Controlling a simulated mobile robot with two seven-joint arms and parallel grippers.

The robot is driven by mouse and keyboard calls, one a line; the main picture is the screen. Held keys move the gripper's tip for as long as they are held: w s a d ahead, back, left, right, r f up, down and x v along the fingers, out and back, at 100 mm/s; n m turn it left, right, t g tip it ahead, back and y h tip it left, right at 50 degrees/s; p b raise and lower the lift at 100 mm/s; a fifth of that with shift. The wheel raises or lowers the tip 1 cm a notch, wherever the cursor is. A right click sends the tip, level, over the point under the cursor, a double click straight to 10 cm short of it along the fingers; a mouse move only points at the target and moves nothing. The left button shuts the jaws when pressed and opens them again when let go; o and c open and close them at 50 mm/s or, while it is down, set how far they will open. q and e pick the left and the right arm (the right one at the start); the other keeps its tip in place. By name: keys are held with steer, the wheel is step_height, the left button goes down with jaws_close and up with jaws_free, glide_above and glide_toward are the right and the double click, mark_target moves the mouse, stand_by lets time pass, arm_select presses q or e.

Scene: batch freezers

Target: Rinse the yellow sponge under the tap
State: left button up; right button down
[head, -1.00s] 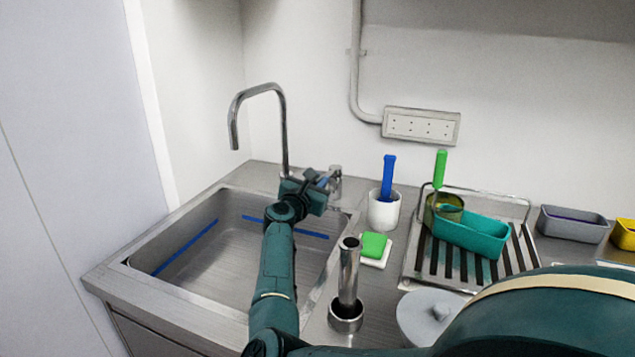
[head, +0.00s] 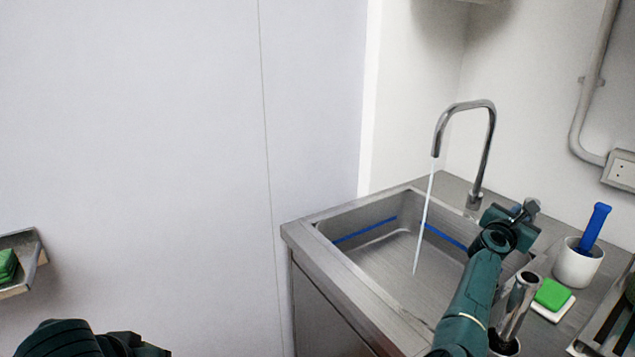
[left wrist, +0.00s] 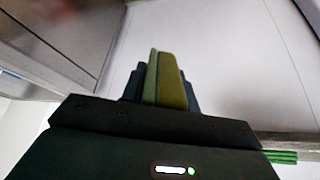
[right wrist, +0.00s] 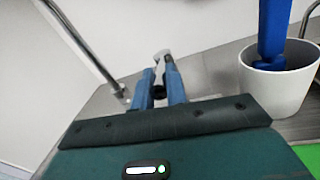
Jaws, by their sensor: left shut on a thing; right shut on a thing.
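The yellow sponge (left wrist: 172,85), with a green layer on one side, is upright between the fingers of my left gripper (left wrist: 160,75), which is shut on it. In the head view only part of my left arm shows at the lower left, away from the sink; the sponge is not visible there. The tap (head: 491,140) stands behind the sink (head: 385,298), and a thin stream of water (head: 424,210) falls from its spout into the basin. My right gripper (right wrist: 160,80) is shut on the tap's lever (right wrist: 161,57), which also shows in the head view (head: 527,208).
A white cup (head: 578,266) with a blue-handled tool (head: 596,225) and a green sponge (head: 552,293) on a white dish stand right of the sink. A metal shelf (head: 35,246) with green items is at the far left. The basin is empty apart from water.

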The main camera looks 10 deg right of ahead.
steer(key=shift+r, duration=0.1)
steer(key=c, duration=1.4)
jaws_free()
